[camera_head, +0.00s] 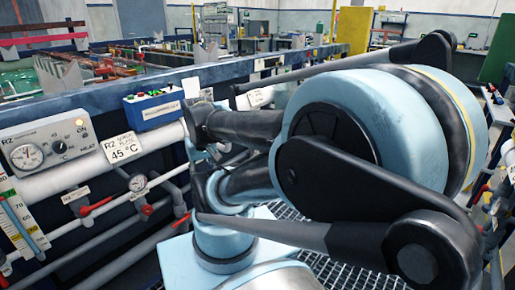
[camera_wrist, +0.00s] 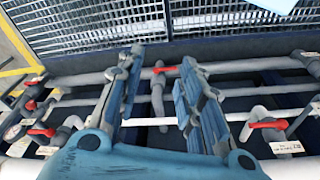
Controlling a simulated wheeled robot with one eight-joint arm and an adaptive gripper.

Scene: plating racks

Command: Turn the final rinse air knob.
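My gripper (camera_wrist: 162,63) shows in the wrist view with its two blue-grey fingers spread and nothing held between them. Beyond the fingertips, a pipe fitting with a small red handle (camera_wrist: 165,69) sits between the fingers in the picture; I see no contact. A larger red lever (camera_wrist: 267,125) with a white tag (camera_wrist: 287,147) is to the right of the right finger. The tag's text is too small to read. I cannot tell which control is the final rinse air knob. In the head view my arm covers much of the right side, and I cannot make out the gripper clearly.
A blue button box (camera_head: 153,110) stands behind. Pipes with red levers (camera_head: 96,207) run below. Metal grating (camera_wrist: 90,25) lies beyond.

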